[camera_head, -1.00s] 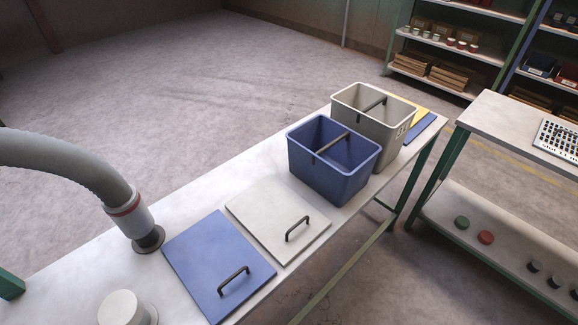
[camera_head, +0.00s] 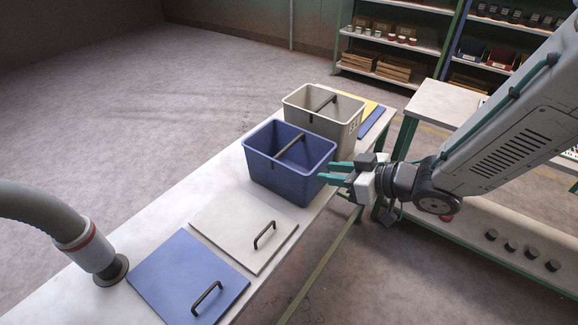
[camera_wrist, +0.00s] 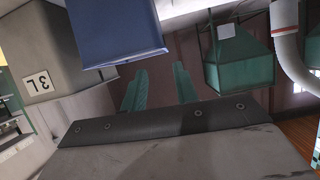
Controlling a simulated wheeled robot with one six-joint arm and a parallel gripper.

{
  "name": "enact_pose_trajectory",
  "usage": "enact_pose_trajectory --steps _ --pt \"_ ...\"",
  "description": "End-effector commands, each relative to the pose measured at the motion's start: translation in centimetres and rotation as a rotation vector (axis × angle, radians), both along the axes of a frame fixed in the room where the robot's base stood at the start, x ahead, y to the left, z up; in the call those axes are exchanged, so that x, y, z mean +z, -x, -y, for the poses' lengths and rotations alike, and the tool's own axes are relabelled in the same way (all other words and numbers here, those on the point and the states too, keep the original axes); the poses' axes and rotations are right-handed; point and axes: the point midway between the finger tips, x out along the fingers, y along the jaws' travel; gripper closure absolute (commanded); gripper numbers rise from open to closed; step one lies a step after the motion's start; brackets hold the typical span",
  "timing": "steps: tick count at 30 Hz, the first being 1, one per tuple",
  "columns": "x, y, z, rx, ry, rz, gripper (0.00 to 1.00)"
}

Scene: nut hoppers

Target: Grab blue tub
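The blue tub (camera_head: 287,172) stands upright on the white bench, with a dark bar handle (camera_head: 290,146) across its top. My gripper (camera_head: 326,173) is at the tub's right side, level with its upper wall, fingers pointing left toward it. In the wrist view the two teal fingers (camera_wrist: 158,92) are apart with nothing between them. The blue tub (camera_wrist: 115,30) fills the upper left of that view, ahead of the fingers. I cannot tell whether a fingertip touches the tub.
A cream tub (camera_head: 345,125) marked with a label stands just behind the blue one. A white lid (camera_head: 235,232) and a blue lid (camera_head: 180,275) lie in front. A grey hose (camera_head: 50,215) stands at left. A second bench (camera_head: 440,107) and shelves (camera_head: 400,45) are at right.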

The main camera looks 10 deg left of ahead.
Motion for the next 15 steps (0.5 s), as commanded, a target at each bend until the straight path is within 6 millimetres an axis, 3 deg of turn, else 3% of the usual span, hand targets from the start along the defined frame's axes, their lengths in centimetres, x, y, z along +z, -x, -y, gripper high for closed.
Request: enact_pose_trajectory --steps 9,15 --pt "-2.0 -1.3 -4.7 0.019 -0.014 -0.005 0.70" --pt "-2.6 -2.0 -6.2 0.015 -0.014 -0.003 0.70"
